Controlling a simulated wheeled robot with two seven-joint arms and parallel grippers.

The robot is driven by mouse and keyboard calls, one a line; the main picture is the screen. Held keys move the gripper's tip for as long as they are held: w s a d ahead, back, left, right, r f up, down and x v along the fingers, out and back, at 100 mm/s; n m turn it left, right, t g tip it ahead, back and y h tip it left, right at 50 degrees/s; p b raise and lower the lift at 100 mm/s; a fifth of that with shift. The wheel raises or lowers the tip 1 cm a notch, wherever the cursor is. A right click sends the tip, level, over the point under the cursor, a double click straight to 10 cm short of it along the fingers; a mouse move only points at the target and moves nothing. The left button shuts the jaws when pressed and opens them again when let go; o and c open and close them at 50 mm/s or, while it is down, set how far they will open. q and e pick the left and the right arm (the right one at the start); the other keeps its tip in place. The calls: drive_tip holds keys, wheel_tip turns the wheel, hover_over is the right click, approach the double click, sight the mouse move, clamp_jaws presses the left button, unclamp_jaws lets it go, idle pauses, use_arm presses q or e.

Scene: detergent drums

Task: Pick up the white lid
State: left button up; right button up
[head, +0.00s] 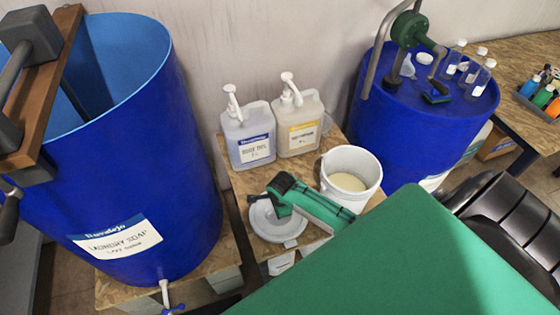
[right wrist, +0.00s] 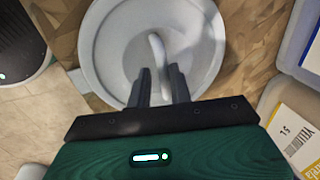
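The white lid (head: 266,226) lies on the wooden stand, left of the white bucket (head: 364,163). It fills the upper middle of the right wrist view (right wrist: 105,45), where a thin upright handle (right wrist: 157,48) shows at its centre. My right gripper (head: 270,208) is over the lid in the head view and hides part of it. In the right wrist view its two dark fingers (right wrist: 159,80) are apart, with the handle showing in the gap between them. I cannot tell whether they touch the lid.
The bucket holds pale contents. Two pump jugs (head: 248,135) (head: 298,123) stand behind on the stand (head: 240,180). A large open blue drum (head: 140,150) is at left, and a closed blue drum (head: 420,120) with bottles and a crank pump is at right.

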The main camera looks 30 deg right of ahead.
drive_tip(key=shift+x, duration=1.05)
drive_tip(key=shift+a+f, duration=0.15)
drive_tip(key=shift+a, duration=0.05)
drive_tip(key=shift+d, duration=0.1)
clamp_jaws()
